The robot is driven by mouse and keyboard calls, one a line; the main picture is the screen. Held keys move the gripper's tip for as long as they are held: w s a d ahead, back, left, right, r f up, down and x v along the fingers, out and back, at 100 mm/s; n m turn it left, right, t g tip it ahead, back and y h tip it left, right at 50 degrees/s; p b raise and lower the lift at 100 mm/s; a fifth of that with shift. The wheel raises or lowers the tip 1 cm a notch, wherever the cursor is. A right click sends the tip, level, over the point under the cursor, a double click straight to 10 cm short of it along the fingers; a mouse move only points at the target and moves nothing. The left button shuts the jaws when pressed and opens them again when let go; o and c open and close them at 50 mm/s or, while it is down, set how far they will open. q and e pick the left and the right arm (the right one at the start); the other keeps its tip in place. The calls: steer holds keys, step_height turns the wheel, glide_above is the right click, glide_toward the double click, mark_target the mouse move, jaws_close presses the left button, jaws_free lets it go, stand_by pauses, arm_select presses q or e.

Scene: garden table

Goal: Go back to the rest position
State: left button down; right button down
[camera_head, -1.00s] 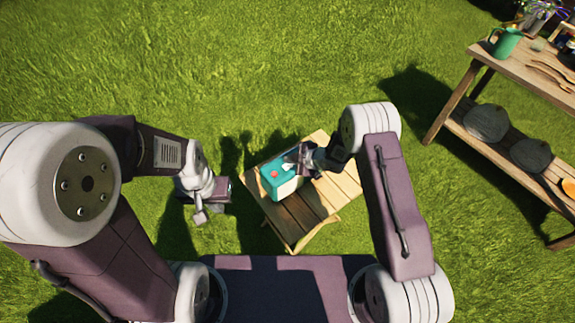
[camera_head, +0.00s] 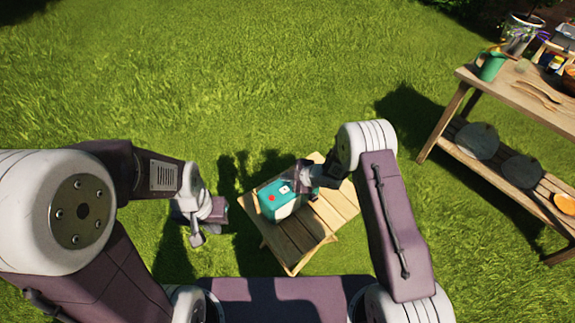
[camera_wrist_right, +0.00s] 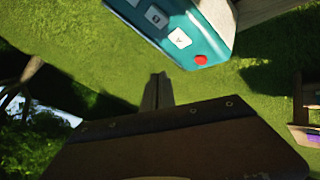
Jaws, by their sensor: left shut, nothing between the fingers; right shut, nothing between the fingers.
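A teal and white box (camera_head: 272,203) with a red button on top stands on the left part of a small slatted wooden table (camera_head: 335,208). The box's teal face, pale square labels and red button also show at the top of the right wrist view (camera_wrist_right: 190,40). My right gripper (camera_head: 291,181) is shut and empty, near the box's upper right edge in the head view. In the right wrist view its closed fingers (camera_wrist_right: 158,92) are apart from the box, with grass behind. My left gripper (camera_head: 222,209) is shut and empty over the grass, left of the small table.
A taller wooden shelf table (camera_head: 510,92) stands at the right. Open grass lies behind and between the tables.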

steer(key=w+d+r+t, duration=0.2)
steer(key=w+r, duration=0.3)
steer(key=r, duration=0.7)
steer(key=s+d+r+m+t+h, duration=0.2)
steer(key=d+r+m+h, duration=0.15)
steer(key=d+r, duration=0.5)
steer(key=s+d+m+g+h, duration=0.2)
steer(key=s+d+m, duration=0.25)
steer(key=s, duration=0.45)
steer(key=s+d+m+g+h, duration=0.25)
steer(key=s+m, duration=0.35)
steer(key=s, duration=0.3)
steer(key=s+f+m+g+y, duration=0.1)
steer(key=s+f+m+g, duration=0.3)
steer(key=s, duration=0.7)
steer(key=shift+a+f+m, duration=0.25)
steer(key=shift+f+m, duration=0.25)
steer(key=shift+f, duration=0.15)
steer(key=shift+g, duration=0.25)
